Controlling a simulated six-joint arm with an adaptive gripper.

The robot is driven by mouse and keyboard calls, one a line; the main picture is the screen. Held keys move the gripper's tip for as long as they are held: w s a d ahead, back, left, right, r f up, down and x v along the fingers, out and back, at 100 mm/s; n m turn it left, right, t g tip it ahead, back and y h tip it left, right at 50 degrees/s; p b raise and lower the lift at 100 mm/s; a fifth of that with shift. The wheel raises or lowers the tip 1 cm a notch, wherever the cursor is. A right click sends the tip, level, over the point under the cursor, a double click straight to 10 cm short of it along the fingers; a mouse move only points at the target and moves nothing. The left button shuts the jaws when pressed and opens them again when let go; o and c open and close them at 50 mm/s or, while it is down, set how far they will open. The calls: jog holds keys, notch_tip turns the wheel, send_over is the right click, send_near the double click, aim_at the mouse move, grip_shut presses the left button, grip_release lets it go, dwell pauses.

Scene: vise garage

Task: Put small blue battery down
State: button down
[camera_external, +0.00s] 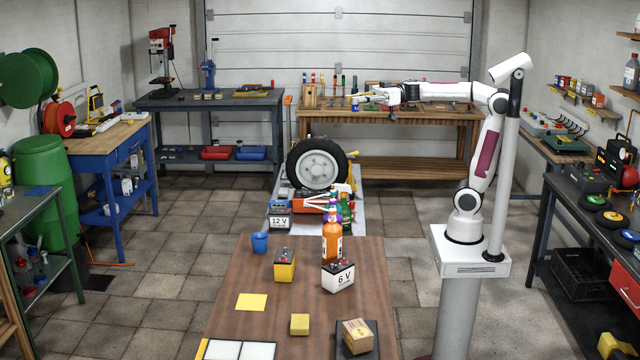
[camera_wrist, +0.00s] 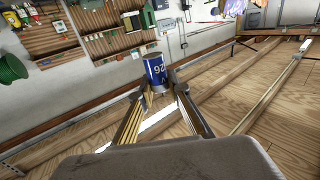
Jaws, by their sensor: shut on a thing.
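In the external view my gripper (camera_external: 366,98) is stretched out to the left over the wooden workbench (camera_external: 440,117) at the back. The battery is small there, at the gripper's tip (camera_external: 355,103). I cannot tell exactly how high it is above the bench top.
The wrist view shows wooden bench boards (camera_wrist: 230,100) and a tool rack (camera_wrist: 55,38) at upper left. Tools and bottles (camera_external: 338,82) stand along the bench's back.

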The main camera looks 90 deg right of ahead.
jog(key=s+a+f+n+g+y, duration=0.3)
jog(key=s+f+n+g+y, duration=0.3)
jog(key=f, duration=0.3)
notch_tip(320, 180, down, 41)
jog(key=shift+s+f+m, duration=0.15)
jog(key=shift+s+m, duration=0.15)
jog(key=shift+s, duration=0.15)
dwell(0.8)
jog(key=shift+a+f, duration=0.1)
jog(key=shift+f, duration=0.05)
jog(key=shift+f, duration=2.8)
jog(key=shift+f, duration=0.1)
jog(key=shift+f, duration=1.75)
jog(key=shift+f, duration=0.2)
